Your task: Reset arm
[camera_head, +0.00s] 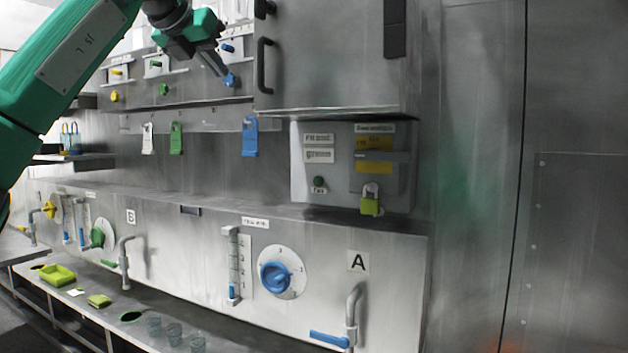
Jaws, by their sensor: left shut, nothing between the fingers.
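My left arm (60,70) is green and comes in from the upper left. My left gripper (222,68) is at the top of the view, pointing down and to the right, with its fingers shut and nothing seen between them. Its tip is close to a blue knob (231,80) on the upper panel; I cannot tell whether they touch. My right gripper does not show.
A steel cabinet (335,60) with a black handle stands right of the gripper. Blue (250,138), green (176,138) and white tags hang below. A yellow padlock (370,203) hangs on the control box. Taps, a blue dial (276,277) and glasses (174,333) are lower down.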

